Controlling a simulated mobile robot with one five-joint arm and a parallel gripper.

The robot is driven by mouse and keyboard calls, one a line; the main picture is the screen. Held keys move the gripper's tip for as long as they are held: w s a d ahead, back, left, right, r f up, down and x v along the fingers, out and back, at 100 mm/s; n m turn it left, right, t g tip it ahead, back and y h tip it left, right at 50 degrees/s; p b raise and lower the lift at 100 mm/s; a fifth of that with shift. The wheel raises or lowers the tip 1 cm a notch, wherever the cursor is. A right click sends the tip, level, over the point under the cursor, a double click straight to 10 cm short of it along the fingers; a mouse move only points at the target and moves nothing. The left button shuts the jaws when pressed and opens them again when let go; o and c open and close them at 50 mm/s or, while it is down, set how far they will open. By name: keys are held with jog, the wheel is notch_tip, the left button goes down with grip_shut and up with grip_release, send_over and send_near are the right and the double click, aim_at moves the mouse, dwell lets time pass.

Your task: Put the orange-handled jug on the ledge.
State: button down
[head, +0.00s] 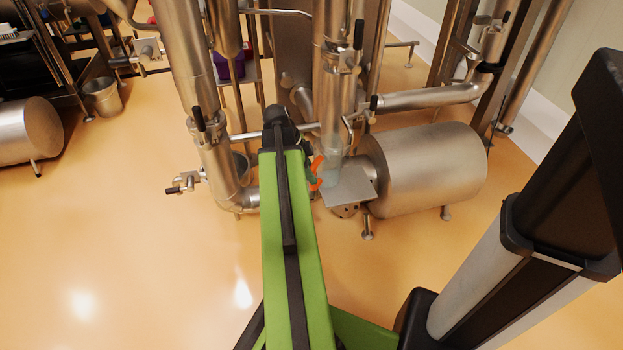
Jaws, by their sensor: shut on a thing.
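The orange-handled jug (331,173) has a pale, see-through body and is small in the head view. Its orange handle (317,171) faces left, towards my arm. The jug is over the left part of the ledge (351,188), a flat grey metal plate in front of a steel drum. I cannot tell whether the jug's base touches the plate. My gripper (309,165) is at the handle, shut on it. The end of my arm hides most of the gripper and its fingers.
A vertical steel pipe (334,115) rises just behind the jug. A horizontal drum (425,168) stands right of the ledge. Another pipe with valve handles (205,120) stands to the left. Open orange floor (130,250) lies in the left foreground.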

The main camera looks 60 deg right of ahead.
jog(key=c, duration=1.7)
grip_release()
jog(key=shift+f, duration=0.1)
jog(key=shift+c, duration=0.2)
jog(key=o, duration=0.4)
jog(key=shift+o, duration=0.2)
jog(key=shift+r, duration=0.2)
jog(key=shift+r, duration=0.25)
jog(key=p+v, duration=1.1)
jog(key=shift+w+r, duration=0.2)
jog(key=shift+w, duration=0.05)
jog(key=shift+a, duration=0.1)
